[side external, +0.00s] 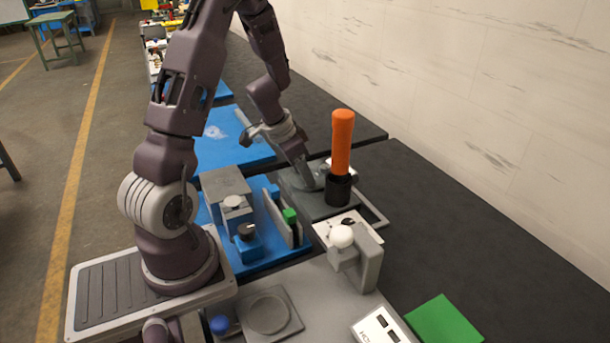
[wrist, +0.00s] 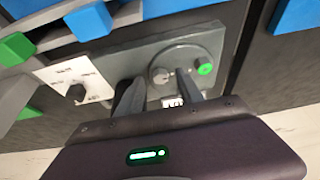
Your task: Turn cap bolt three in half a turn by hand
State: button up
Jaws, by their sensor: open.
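My gripper (side external: 306,176) is low over a grey housing block (side external: 291,197) in the side external view. In the wrist view my gripper (wrist: 158,78) has its two dark fingers apart, with nothing held between them. A small round grey bolt-like head (wrist: 160,75) on the grey plate (wrist: 130,61) shows at the gap between the fingertips. A green round head (wrist: 204,68) sits just right of the right finger. I cannot tell which head is cap bolt three, or whether a finger touches anything. The side view shows no bolt heads clearly.
An orange-handled tool (side external: 342,145) stands upright in a black collar close right of my gripper. A white plate with a black knob (wrist: 75,93) is left in the wrist view. A blue fixture (side external: 262,256) stands nearby. The dark bench (side external: 470,240) at right is mostly clear.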

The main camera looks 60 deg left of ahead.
jog(key=shift+x, duration=0.85)
jog(key=shift+c, duration=0.4)
jog(key=shift+r, duration=0.1)
grip_shut()
